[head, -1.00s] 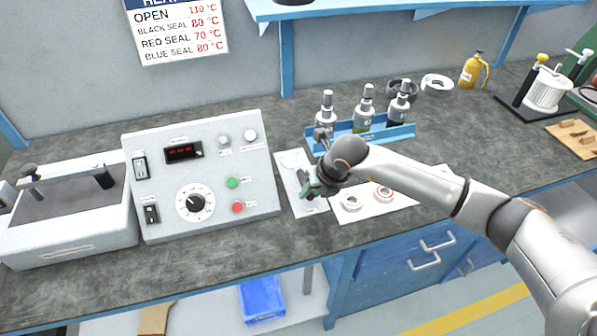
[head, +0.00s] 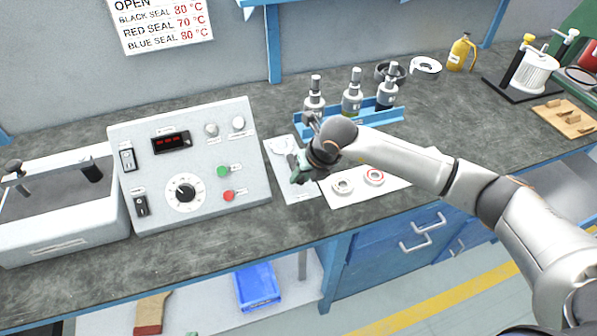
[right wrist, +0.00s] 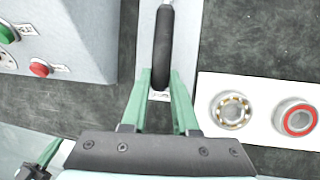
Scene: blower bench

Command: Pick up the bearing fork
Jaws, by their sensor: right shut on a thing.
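The bearing fork shows in the right wrist view as a rounded black handle (right wrist: 162,50) over a white mat. My right gripper (right wrist: 163,82) has its two green fingers on either side of the handle's near end and is shut on it. In the head view my right gripper (head: 298,168) is low over the narrow white mat (head: 303,191), and the hand hides most of the fork. At the lower left of the right wrist view, a small dark and green part looks like my left gripper (right wrist: 42,158); its jaws cannot be made out.
A heater control box (head: 190,165) stands close to the left. A plain bearing (head: 342,186) and a red-sealed bearing (head: 374,177) lie on a white sheet at the right. A blue rack (head: 395,118) with several metal-topped bottles stands behind the hand. The bench front is clear.

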